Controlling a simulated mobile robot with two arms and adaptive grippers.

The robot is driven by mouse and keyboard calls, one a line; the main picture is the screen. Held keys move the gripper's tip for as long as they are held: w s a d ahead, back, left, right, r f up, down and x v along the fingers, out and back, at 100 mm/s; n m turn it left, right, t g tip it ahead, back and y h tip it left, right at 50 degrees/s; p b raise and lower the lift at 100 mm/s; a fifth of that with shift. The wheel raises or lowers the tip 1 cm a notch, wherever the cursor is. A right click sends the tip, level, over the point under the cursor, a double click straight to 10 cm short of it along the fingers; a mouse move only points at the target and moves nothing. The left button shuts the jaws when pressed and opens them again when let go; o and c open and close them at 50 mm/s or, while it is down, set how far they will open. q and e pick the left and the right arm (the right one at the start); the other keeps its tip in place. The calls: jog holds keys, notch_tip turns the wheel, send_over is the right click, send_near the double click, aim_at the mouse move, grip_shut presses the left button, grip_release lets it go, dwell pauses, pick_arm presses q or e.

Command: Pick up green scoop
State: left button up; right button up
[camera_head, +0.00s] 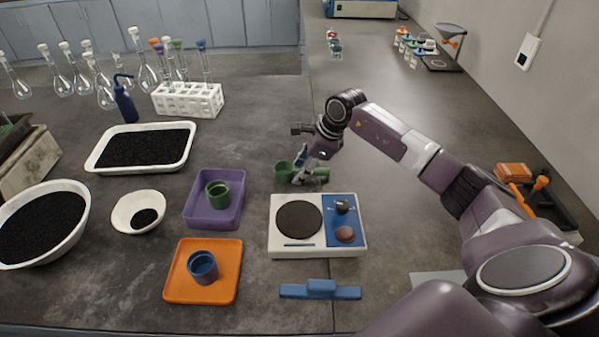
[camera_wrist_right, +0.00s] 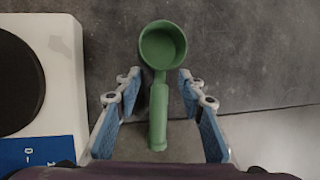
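The green scoop (camera_wrist_right: 163,48) lies on the dark bench, its round cup pointing away from my right gripper and its handle toward it in the right wrist view. In the head view the scoop (camera_head: 284,171) is behind the scale, partly hidden by my right gripper (camera_head: 310,175). My right gripper also shows in the right wrist view (camera_wrist_right: 158,92). It is open, with one blue-padded finger on each side of the handle and gaps between the pads and the handle. My left gripper is not in view.
A white scale (camera_head: 318,251) with a blue panel stands just in front of the scoop. Left of it are a purple tray (camera_head: 236,220) with a green cup and an orange tray (camera_head: 232,250) with a blue cup. A blue bar-shaped object (camera_head: 320,290) lies in front.

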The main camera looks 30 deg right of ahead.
jog(key=shift+c, duration=0.4)
grip_shut()
jog(key=shift+r, duration=0.1)
notch_tip(320, 180, up, 20)
jog(key=b, duration=0.1)
dwell(0.3)
